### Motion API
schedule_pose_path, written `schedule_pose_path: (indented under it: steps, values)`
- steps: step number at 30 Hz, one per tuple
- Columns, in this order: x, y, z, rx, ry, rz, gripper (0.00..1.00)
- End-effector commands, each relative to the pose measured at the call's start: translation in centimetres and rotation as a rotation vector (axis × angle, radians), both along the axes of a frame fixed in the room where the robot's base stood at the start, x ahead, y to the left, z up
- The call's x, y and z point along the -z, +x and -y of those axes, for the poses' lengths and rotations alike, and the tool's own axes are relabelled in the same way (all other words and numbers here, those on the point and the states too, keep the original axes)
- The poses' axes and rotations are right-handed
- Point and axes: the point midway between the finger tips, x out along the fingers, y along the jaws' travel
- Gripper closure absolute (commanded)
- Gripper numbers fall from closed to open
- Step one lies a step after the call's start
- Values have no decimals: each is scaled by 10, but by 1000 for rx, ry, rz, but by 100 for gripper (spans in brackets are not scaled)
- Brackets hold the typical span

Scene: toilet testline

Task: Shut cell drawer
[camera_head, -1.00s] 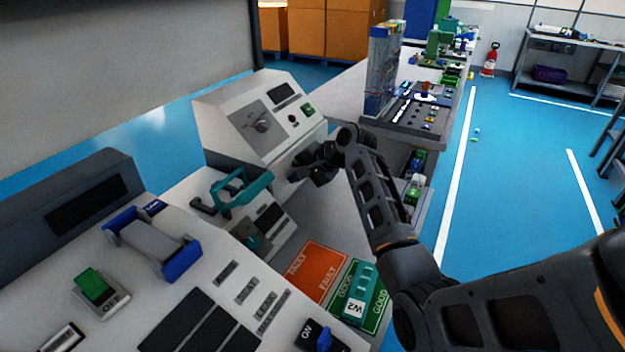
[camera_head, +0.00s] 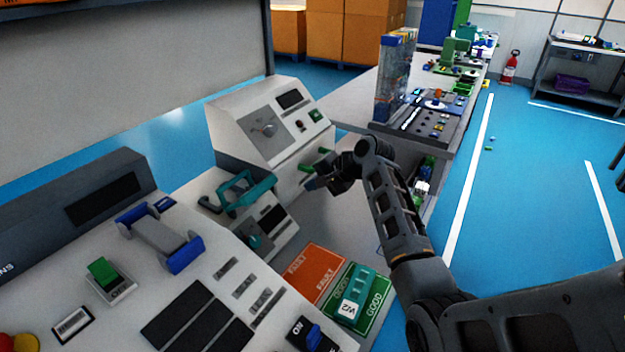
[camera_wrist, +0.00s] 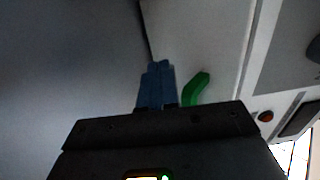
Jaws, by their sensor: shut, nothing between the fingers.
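The white tester cabinet (camera_head: 262,125) stands at the back of the bench, with a sloped panel carrying a knob and a screen. A green handle (camera_head: 316,160) sits on its lower front, where the cell drawer appears to be. I cannot tell whether the drawer front stands out from the cabinet. My gripper (camera_head: 312,184) is just in front of that lower face, below the handle. In the wrist view, its blue fingers (camera_wrist: 157,85) are together and empty, pointing at the pale front. The green handle (camera_wrist: 196,88) is just right of them, partly hidden by my gripper body.
A teal-handled fixture (camera_head: 245,195) stands left of my gripper. An orange FAULT mat (camera_head: 313,272) and a green GOOD mat (camera_head: 374,308), bearing a teal W2 piece (camera_head: 356,293), lie on the bench in front.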

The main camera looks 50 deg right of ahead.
Motion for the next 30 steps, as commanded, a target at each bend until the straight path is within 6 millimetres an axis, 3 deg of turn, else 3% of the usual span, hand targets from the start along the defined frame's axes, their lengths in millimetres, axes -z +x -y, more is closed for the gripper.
schedule_pose_path:
  steps: [18, 30]
  values:
    - [-60, -67, 7, 4, -1, 0, 100]
    - [-67, -74, 7, 3, 1, -1, 100]
